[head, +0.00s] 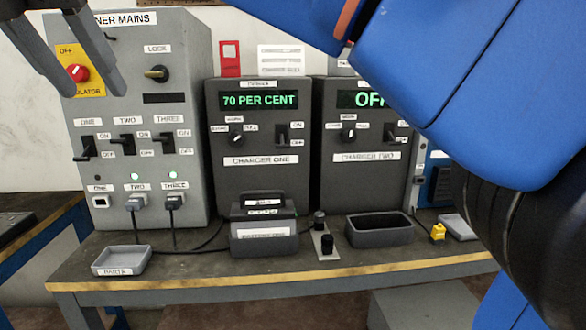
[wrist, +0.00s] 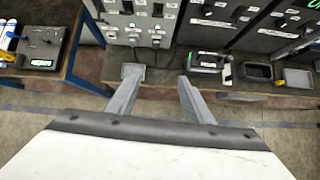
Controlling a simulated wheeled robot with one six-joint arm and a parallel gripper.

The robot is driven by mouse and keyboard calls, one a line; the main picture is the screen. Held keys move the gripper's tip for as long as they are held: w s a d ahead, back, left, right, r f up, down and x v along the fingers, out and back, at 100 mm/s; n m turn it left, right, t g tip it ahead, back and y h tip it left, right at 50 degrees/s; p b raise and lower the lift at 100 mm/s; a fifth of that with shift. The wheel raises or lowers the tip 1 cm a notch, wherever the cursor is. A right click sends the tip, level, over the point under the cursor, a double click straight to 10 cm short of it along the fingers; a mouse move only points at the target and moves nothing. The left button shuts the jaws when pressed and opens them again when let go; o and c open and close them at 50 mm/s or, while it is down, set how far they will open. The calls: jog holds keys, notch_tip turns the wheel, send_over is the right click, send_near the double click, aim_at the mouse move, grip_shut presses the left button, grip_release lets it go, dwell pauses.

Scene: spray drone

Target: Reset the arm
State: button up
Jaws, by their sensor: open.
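My gripper (head: 93,88) shows at the top left of the head view, its two grey fingers apart and pointing down in front of the grey mains panel (head: 165,100). In the wrist view my gripper (wrist: 159,78) is open, with nothing between the fingers. The fingers reach toward the bench front and appear clear of everything. My blue arm links cross the upper right of the head view and hide part of the charger two unit (head: 352,185).
The bench (head: 300,272) holds a parts tray (head: 121,262), a battery (head: 264,225), an empty dark tray (head: 380,232) and a small yellow item (head: 438,232). Charger one (head: 262,185) reads "70 PER CENT". Another bench (wrist: 40,75) stands at the left in the wrist view.

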jog(key=w+d+f+m+g, duration=0.1)
jog(key=w+d+f+m, duration=0.35)
jog(key=d, duration=0.35)
jog(key=w+d+f+m+h, duration=0.1)
jog(key=w+d+f+m, duration=0.2)
jog(key=w+d, duration=0.35)
jog(key=w+d+f+m+g, duration=0.1)
jog(key=w+d+f+m, duration=0.25)
jog(key=d, duration=0.65)
jog(key=s+d+f+m+g, duration=0.1)
jog(key=s+d+f+m, duration=0.2)
jog(key=d+f+m, duration=0.55)
jog(key=s+d+f+m, duration=0.3)
jog(key=d+f+m, duration=0.3)
jog(key=d+f, duration=0.6)
jog(key=s+d+f+m, duration=0.5)
jog(key=f, duration=0.2)
jog(key=s+d+f+m, duration=0.5)
jog(key=f+m, duration=0.1)
jog(key=f, duration=0.1)
jog(key=shift+d+f, duration=0.15)
jog(key=shift+f, duration=0.15)
